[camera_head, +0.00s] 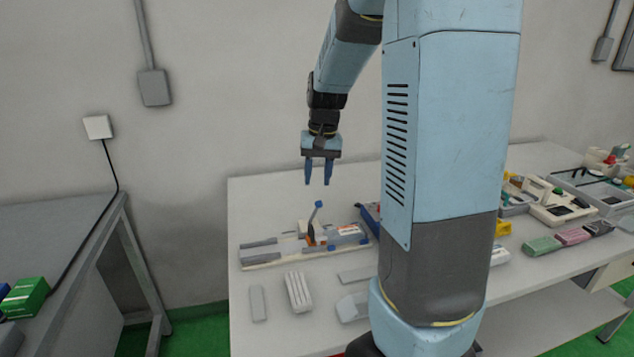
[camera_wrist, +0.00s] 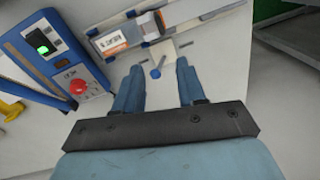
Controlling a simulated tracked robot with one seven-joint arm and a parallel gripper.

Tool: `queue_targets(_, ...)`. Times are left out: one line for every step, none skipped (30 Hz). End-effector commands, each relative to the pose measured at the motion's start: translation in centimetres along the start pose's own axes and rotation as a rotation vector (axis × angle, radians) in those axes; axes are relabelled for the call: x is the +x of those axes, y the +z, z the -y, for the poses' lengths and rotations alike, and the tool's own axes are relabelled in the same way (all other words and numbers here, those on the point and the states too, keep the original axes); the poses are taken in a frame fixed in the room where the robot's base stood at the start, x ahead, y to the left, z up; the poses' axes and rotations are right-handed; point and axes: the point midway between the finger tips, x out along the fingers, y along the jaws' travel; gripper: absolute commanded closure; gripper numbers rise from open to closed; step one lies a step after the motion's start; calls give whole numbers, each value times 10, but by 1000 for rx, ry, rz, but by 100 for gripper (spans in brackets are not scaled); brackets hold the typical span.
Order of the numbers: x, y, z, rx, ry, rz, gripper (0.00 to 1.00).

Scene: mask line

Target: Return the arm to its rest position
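My gripper (camera_head: 319,172) hangs from my arm above the back left part of the white table (camera_head: 290,198). Its two blue fingers point down and stand apart with nothing between them. In the wrist view my gripper (camera_wrist: 159,85) is also open and empty. Below it, apart from the fingers, is a grey and cream fixture (camera_head: 300,243) with a blue-tipped lever (camera_head: 318,205). The fixture (camera_wrist: 165,36) and the lever tip (camera_wrist: 155,73) also show beyond the fingertips in the wrist view. My light blue arm hides the middle of the table in the head view.
A blue-framed control box with a red button (camera_wrist: 77,87) stands beside the fixture. Flat grey and white pieces (camera_head: 298,292) lie at the table's front left. Trays and parts (camera_head: 557,205) fill the right side. Another table (camera_head: 60,245) with a green box (camera_head: 24,297) is at far left.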

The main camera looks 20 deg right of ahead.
Motion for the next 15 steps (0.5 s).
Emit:
queue_targets(0, 0, 0, 0, 0, 0, 60)
queue_targets(0, 0, 0, 0, 0, 0, 60)
queue_targets(0, 0, 0, 0, 0, 0, 60)
queue_targets(0, 0, 0, 0, 0, 0, 60)
queue_targets(0, 0, 0, 0, 0, 0, 60)
queue_targets(0, 0, 0, 0, 0, 0, 60)
queue_targets(0, 0, 0, 0, 0, 0, 60)
queue_targets(0, 0, 0, 0, 0, 0, 60)
queue_targets(0, 0, 0, 0, 0, 0, 60)
queue_targets(0, 0, 0, 0, 0, 0, 60)
queue_targets(0, 0, 0, -1, 0, 0, 60)
queue_targets(0, 0, 0, -1, 0, 0, 60)
queue_targets(-1, 1, 0, -2, -1, -1, 60)
queue_targets(-2, 2, 0, -3, -2, -3, 60)
queue_targets(-4, 4, 1, -6, -4, -8, 60)
